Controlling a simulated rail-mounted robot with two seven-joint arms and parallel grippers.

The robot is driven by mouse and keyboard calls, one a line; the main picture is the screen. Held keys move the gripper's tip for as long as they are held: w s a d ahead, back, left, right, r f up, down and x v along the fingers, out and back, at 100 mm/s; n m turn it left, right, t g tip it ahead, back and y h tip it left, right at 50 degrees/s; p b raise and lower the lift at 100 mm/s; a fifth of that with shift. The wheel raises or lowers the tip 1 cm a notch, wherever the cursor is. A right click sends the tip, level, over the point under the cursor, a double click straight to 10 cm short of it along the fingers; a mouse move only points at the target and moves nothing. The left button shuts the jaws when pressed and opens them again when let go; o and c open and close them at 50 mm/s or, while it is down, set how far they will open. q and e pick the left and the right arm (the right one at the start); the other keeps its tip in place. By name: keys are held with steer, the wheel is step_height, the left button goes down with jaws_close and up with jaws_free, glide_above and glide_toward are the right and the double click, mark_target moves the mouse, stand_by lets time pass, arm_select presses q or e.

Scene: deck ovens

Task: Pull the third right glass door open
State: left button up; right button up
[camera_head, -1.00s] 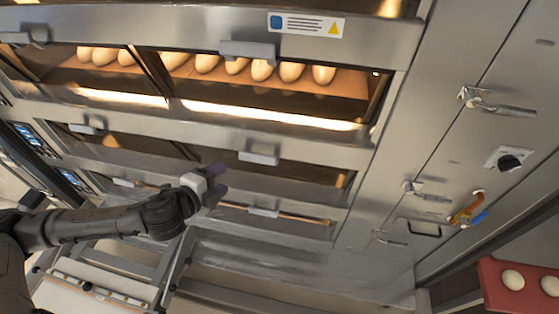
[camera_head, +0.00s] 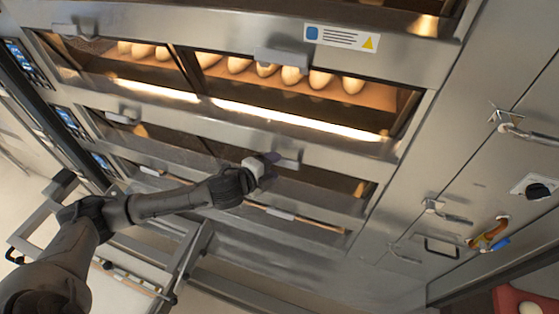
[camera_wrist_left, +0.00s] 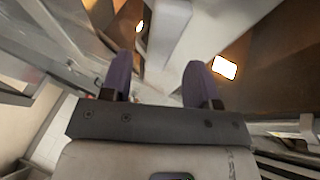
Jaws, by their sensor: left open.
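The oven front shows stacked glass doors in the head view. The right dark glass door (camera_head: 330,180) below the lit loaf deck has a pale bar handle (camera_head: 287,161) on its upper edge and looks shut. My left gripper (camera_head: 271,160) reaches in from the left with its purple fingers at this handle's left end. In the left wrist view the gripper (camera_wrist_left: 160,75) is open, fingers apart, with a pale metal bar (camera_wrist_left: 180,45) running ahead of the gap between them. I cannot tell whether the fingers touch the handle. My right gripper is out of view.
A lit deck with several pale loaves (camera_head: 292,76) lies above. A lower door handle (camera_head: 281,213) sits just below my gripper. Steel side panels with a latch (camera_head: 520,128) and a black knob (camera_head: 538,188) stand right. A red tray (camera_head: 508,300) is at the bottom right.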

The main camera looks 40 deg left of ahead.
mark_target(281, 163)
arm_select(q)
steer(key=shift+x, duration=1.65)
steer(key=shift+c, duration=0.3)
jaws_close()
